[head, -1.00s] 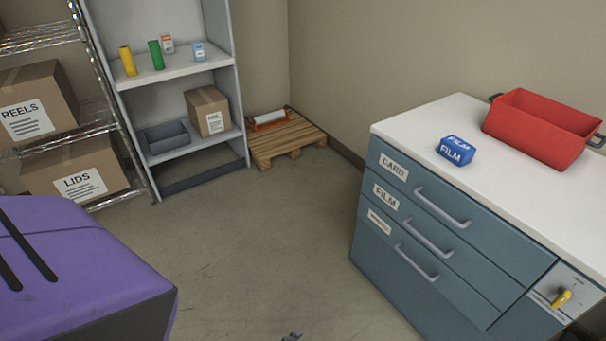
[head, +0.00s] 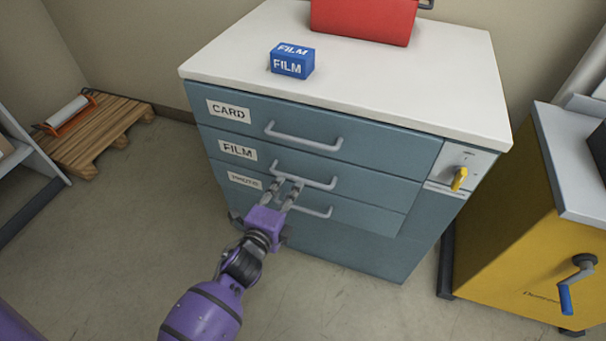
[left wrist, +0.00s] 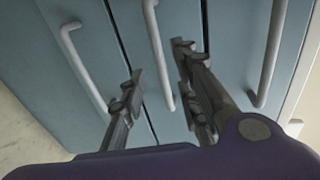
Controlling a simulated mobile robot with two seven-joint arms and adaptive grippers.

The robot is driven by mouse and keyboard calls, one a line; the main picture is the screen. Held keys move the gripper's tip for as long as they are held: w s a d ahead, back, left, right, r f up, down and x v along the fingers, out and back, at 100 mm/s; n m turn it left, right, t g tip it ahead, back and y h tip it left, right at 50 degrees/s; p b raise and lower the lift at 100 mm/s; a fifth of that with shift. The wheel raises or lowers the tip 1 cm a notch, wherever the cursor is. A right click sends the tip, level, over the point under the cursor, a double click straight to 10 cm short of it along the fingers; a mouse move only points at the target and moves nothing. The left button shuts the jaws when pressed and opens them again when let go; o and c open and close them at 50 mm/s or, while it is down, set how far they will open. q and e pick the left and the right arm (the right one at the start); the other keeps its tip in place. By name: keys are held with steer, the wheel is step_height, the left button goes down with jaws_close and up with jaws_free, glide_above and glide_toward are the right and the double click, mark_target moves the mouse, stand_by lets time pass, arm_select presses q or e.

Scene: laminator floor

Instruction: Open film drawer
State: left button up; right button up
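The film drawer (head: 372,187) is the middle drawer of a blue-grey cabinet, labelled FILM, and looks flush with the front. Its pale bar handle (head: 318,184) also shows in the left wrist view (left wrist: 156,45). My left gripper (head: 289,182) is at this handle, fingers pointing at the cabinet front. In the left wrist view my left gripper (left wrist: 158,62) is open, with one finger on each side of the middle handle. There are gaps between the fingers and the bar. My right gripper is in neither current view.
The CARD drawer (head: 360,148) above and the drawer (head: 350,217) below look shut. A blue FILM box (head: 292,63) and a red bin (head: 362,20) stand on the white top. A yellow switch (head: 459,179) is at right. A yellow machine (head: 510,225) stands to the right; a pallet (head: 95,135) lies left.

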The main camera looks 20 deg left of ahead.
mark_target(296, 177)
arm_select(q)
steer(key=b+x, duration=0.1)
steer(key=x, duration=0.6)
steer(key=shift+w, duration=0.15)
jaws_close()
